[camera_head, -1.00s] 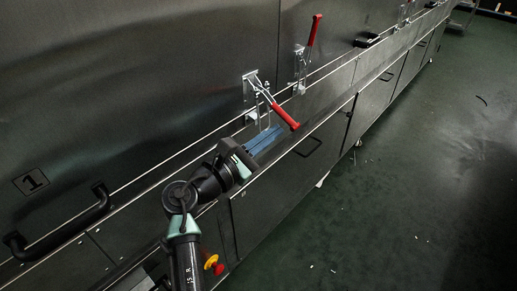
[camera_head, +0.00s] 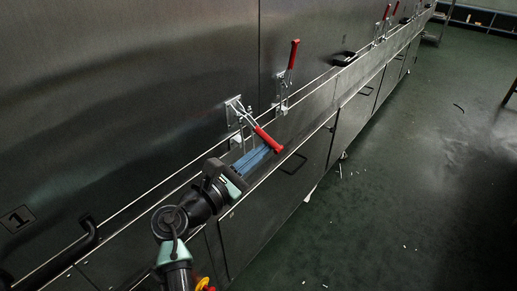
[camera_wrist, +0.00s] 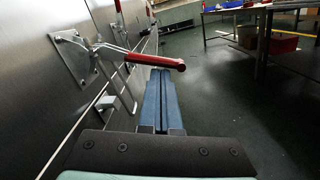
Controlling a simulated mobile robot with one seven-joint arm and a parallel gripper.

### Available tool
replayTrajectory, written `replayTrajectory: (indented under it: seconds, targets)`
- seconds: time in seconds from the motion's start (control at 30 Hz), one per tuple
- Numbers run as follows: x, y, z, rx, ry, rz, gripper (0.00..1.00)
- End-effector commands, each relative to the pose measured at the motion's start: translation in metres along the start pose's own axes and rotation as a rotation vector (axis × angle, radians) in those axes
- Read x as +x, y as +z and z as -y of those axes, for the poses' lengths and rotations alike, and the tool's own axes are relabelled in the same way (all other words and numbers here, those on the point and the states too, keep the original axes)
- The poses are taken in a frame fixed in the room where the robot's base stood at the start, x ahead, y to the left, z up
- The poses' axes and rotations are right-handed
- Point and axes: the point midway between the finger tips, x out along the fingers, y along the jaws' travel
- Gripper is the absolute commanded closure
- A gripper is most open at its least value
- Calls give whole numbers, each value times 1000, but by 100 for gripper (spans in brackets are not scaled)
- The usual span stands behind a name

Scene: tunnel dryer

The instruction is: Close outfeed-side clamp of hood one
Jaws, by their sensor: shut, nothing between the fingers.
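The clamp with a red handle (camera_head: 268,140) sits on a steel plate near the right edge of the hood panel marked 1 (camera_head: 17,219). Its handle sticks outward from the wall and slopes down toward its tip. In the wrist view the red handle (camera_wrist: 155,61) crosses from the clamp plate (camera_wrist: 80,52) at the left to just in front of the blue fingertips. My gripper (camera_head: 268,150) has its blue fingers together and empty, just below and beside the handle's outer end. I cannot tell whether they touch the handle.
A second clamp (camera_head: 292,56) with an upright red handle is on the neighbouring panel, with more farther along. A black bar handle (camera_head: 60,255) is at lower left. A ledge and lower doors (camera_head: 262,218) run below. Green floor at right is open. The wrist view shows a table (camera_wrist: 270,8).

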Motion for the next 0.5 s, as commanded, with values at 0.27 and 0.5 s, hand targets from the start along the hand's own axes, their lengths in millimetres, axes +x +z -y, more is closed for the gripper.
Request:
replayTrajectory:
  seconds: [0.27, 0.5]
  targets:
    - [1, 6, 1, -39, 0, 1, 100]
    - [1, 17, 1, -114, 4, 0, 100]
